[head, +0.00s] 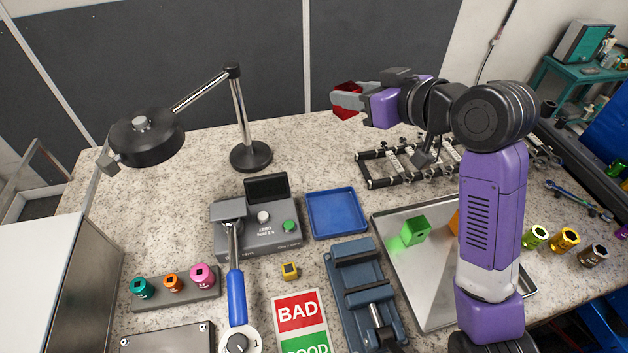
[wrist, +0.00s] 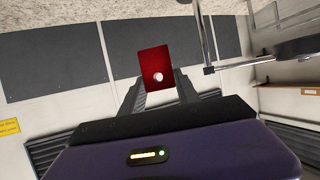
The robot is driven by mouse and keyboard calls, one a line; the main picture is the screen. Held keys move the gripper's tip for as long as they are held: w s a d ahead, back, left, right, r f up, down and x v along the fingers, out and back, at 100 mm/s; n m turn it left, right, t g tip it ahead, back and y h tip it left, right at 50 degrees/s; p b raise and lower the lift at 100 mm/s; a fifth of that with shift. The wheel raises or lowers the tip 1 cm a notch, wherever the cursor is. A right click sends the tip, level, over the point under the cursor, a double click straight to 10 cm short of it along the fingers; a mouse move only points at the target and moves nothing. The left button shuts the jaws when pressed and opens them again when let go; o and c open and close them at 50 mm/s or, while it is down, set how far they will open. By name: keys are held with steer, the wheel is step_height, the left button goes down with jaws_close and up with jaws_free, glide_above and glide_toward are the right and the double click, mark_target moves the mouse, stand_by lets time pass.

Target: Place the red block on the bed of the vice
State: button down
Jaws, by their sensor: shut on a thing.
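My gripper (head: 348,100) is raised high above the back of the bench in the head view, shut on the red block (head: 345,88). In the wrist view the red block (wrist: 157,70) sits between the two fingertips (wrist: 160,88), its face with a pale round spot toward the camera. The blue-grey vice (head: 352,252) stands at the front middle of the bench, well below and apart from the block. My arm hides none of the vice, and its lower end is cut by the picture edge.
A metal tray (head: 428,305) with a green block (head: 414,231) and a partly hidden orange block (head: 455,222) lies right of the vice. An empty blue tray (head: 336,213) lies behind it. A black lamp (head: 147,135) and a torque tester (head: 262,240) stand to the left.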

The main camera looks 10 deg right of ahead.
steer(key=shift+w+a+f, duration=0.1)
steer(key=shift+w+f, duration=0.05)
steer(key=shift+w, duration=0.15)
step_height(320, 180, down, 20)
steer(key=shift+w+r+p, duration=0.1)
steer(key=shift+r+p, duration=0.1)
steer(key=shift+p, duration=0.6)
steer(key=shift+f, duration=0.15)
steer(key=c, duration=0.9)
jaws_free()
